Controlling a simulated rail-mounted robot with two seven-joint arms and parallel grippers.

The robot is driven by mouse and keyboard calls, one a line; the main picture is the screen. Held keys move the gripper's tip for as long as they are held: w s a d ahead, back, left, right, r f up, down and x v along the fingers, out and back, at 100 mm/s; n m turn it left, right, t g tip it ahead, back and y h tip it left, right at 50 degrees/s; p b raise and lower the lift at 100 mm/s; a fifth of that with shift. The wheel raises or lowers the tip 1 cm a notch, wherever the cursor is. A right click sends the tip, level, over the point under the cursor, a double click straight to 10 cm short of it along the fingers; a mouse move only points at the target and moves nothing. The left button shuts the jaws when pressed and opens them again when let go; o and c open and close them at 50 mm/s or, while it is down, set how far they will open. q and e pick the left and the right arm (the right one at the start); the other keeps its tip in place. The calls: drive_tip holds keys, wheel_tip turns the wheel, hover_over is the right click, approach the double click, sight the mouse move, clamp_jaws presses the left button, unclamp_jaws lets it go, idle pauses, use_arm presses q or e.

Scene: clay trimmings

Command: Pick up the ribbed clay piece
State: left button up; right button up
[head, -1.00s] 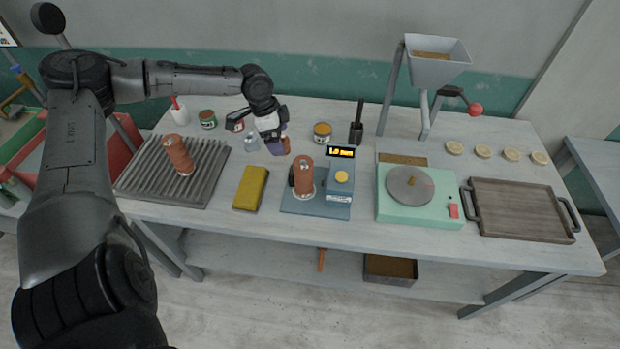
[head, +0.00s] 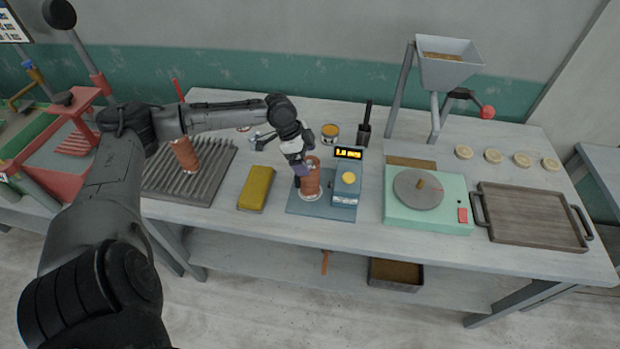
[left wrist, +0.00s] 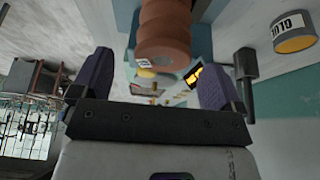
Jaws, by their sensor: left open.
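A ribbed terracotta clay piece (head: 311,182) stands upright on the blue gauge (head: 346,212), whose display reads 1.0. My left gripper (head: 300,174) is open close beside it, on its left and slightly behind. In the left wrist view the clay piece (left wrist: 165,35) shows ahead, between the two purple-padded fingers, with a pale label at its end; I cannot tell if they touch it. My right gripper is out of view.
A yellow sponge-like block (head: 256,188) lies left of the gauge. A mint-green turntable unit (head: 435,215) and a wooden tray (head: 530,222) stand to the right. A tin (head: 330,134) and a dark holder (head: 364,134) stand behind. A red press (head: 70,150) is at far left.

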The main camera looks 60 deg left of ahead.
sight(312, 167)
use_arm(q)
drive_tip(key=shift+x, duration=2.7)
drive_tip(key=shift+a, duration=0.15)
drive_tip(key=c, duration=1.3)
drive_tip(key=shift+c, duration=0.9)
drive_tip(key=shift+r, duration=0.15)
